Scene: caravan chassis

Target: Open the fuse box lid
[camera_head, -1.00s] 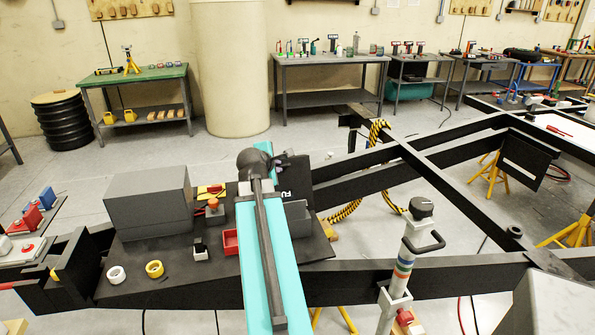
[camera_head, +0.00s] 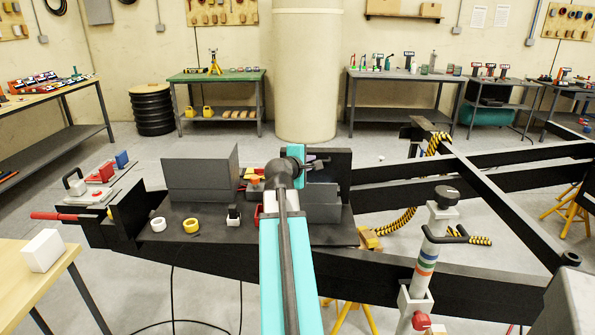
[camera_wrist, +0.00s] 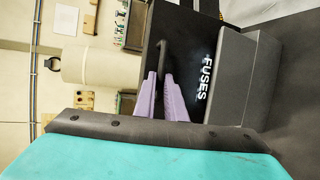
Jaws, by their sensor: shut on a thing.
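The fuse box (camera_head: 322,206) is a grey box on the black chassis plate, right of my arm in the head view. Its black lid (camera_head: 341,166) stands about upright above the box. In the wrist view the lid (camera_wrist: 203,58) shows white "FUSES" lettering beside the grey box body (camera_wrist: 242,80), with a dark handle (camera_wrist: 163,56) on the lid. My gripper's purple fingers (camera_wrist: 160,75) are shut on that handle. In the head view my gripper (camera_head: 325,160) is at the lid, partly hidden by my wrist. The inside of the box is not clearly visible.
A larger grey box (camera_head: 200,175) stands left of my arm. A white roll (camera_head: 158,225) and a yellow roll (camera_head: 190,226) lie on the plate. An upright banded post (camera_head: 431,252) stands to the right. A wooden table (camera_head: 30,280) is at lower left.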

